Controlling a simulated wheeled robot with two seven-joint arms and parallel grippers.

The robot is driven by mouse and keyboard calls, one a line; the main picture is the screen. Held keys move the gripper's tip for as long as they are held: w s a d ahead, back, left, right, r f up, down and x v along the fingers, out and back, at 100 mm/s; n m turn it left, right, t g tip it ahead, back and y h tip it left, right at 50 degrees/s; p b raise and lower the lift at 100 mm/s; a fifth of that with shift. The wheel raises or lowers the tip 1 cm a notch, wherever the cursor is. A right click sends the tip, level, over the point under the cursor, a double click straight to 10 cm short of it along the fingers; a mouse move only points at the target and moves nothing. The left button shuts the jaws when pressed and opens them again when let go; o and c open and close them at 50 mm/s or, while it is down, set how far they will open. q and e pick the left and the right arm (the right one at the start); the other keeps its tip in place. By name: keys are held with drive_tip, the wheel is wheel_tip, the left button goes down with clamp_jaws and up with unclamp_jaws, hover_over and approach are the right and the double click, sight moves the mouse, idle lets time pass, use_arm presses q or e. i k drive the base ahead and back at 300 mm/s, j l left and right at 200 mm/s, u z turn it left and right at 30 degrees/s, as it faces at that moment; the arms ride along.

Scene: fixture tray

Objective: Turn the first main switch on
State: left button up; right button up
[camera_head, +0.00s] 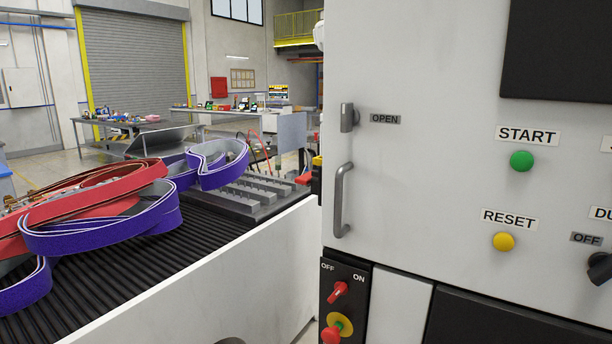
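A red rotary switch (339,291) sits on a black panel (328,275) low on the white machine cabinet. The label OFF is at its upper left and ON at its upper right. Its handle is tilted, running from lower left to upper right; which end is the pointer cannot be told. A red button on a yellow ring (344,322) is just below it, near the bottom edge. Another black knob (600,268) beside an OFF label is cut by the right edge. Neither of my grippers is in view, and nothing touches the red switch.
The cabinet door (420,190) has a vertical handle (341,200) and a latch (347,117) labelled OPEN. A green START button (521,160) and yellow RESET button (503,241) are on the right. A ribbed black conveyor (130,270) with purple and red bands (110,225) lies left.

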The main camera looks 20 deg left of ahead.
sight(311, 177)
drive_tip(key=j+z, duration=0.3)
drive_tip(key=j, duration=0.55)
drive_tip(key=j+z, duration=0.3)
drive_tip(key=j, duration=0.6)
drive_tip(key=i+j+z, duration=0.15)
drive_tip(key=j, duration=0.2)
drive_tip(key=i+j+z, duration=0.25)
drive_tip(key=j, duration=0.45)
drive_tip(key=i, duration=0.1)
